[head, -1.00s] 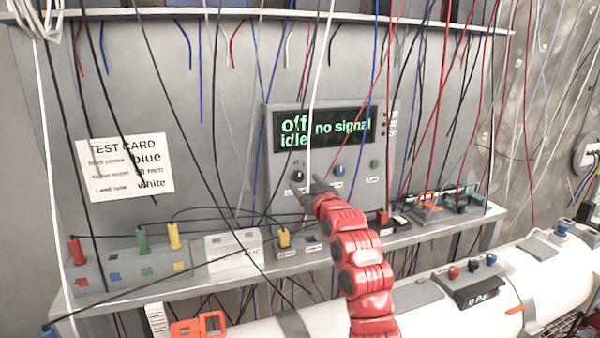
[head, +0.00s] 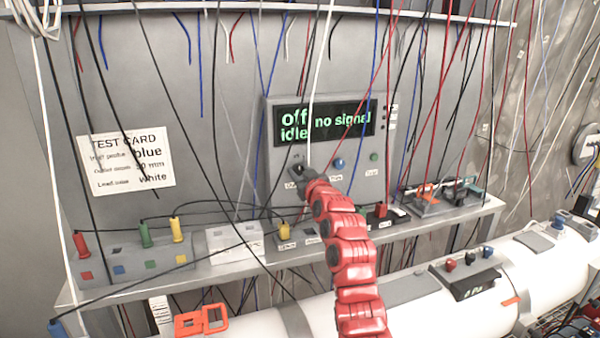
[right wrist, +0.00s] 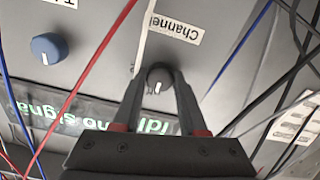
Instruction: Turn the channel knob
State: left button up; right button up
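The channel knob is a small dark round knob with a white mark. In the right wrist view the knob (right wrist: 158,78) sits beside the "Channel" label (right wrist: 176,28), on the grey panel of the device (head: 275,140). My right gripper (head: 303,171) is at the lower left of that panel in the head view and mostly covers the knob. In the right wrist view its fingers (right wrist: 159,80) stand apart, one on each side of the knob. Whether they touch it is unclear. The screen (head: 325,122) reads "off", "no signal" and "idle". My left gripper is not in view.
A blue knob (head: 338,163) and a green button (head: 374,157) are to the right on the panel. Thin cables hang in front of it. A shelf (head: 240,270) with sockets and plugs runs below. A white pipe (head: 400,310) lies in front.

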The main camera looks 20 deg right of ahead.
grip_shut()
jog(key=shift+f+m+b, duration=0.15)
jog(key=shift+m+b, duration=0.15)
jog(key=shift+b, duration=0.3)
jog(key=m+b, duration=0.5)
jog(key=b, duration=0.3)
jog(key=shift+f, duration=0.2)
jog(key=shift+r+m+b, duration=0.25)
jog(key=shift+m+b, duration=0.95)
jog(key=shift+b, duration=0.15)
jog(key=o, duration=0.6)
grip_release()
